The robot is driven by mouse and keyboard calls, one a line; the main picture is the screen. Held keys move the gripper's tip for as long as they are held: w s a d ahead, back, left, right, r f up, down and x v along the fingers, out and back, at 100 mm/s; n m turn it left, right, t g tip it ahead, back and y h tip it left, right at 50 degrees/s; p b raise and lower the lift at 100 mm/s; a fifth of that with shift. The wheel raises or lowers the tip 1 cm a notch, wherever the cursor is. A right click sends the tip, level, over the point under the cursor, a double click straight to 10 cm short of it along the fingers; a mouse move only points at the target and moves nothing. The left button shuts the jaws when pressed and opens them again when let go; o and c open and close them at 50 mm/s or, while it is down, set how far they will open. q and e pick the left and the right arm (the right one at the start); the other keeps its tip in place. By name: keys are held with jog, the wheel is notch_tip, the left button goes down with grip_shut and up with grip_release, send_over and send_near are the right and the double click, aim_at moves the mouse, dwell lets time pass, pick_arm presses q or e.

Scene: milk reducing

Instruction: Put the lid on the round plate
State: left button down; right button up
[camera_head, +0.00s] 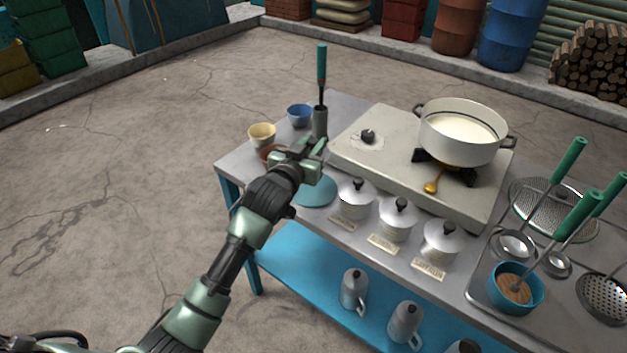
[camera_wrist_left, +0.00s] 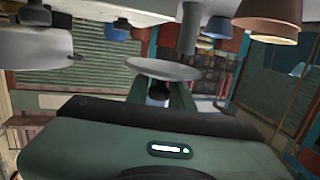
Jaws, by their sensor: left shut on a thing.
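My left gripper (camera_head: 313,152) reaches over the back left of the table, above a flat teal disc that looks like the round plate (camera_head: 317,191). In the left wrist view, which looks tilted over, the left gripper (camera_wrist_left: 160,95) is shut on a dark knob under a pale round disc, which looks like the lid (camera_wrist_left: 165,69). In the head view the lid is mostly hidden by the gripper, so I cannot tell its gap to the plate. The large pot (camera_head: 462,135) is uncovered and holds white liquid. My right gripper is out of view.
A yellow cup (camera_head: 262,135), a blue cup (camera_head: 299,115) and a grey holder with a green-handled tool (camera_head: 320,122) stand close by. Three lidded canisters (camera_head: 397,219) line the front. The stove (camera_head: 385,165) is to the right, with ladles and strainers farther right.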

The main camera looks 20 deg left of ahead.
pick_arm(q)
notch_tip(320, 180, down, 12)
jog(key=shift+r+b, duration=0.25)
jog(key=shift+b, duration=0.15)
jog(key=shift+f, duration=0.1)
jog(key=c, duration=1.2)
grip_release()
jog(key=shift+c, duration=0.2)
jog(key=shift+r, duration=0.2)
jog(key=s+a+r, duration=0.1)
jog(key=s, duration=1.1)
jog(key=shift+r, duration=0.25)
jog(key=shift+w, duration=0.1)
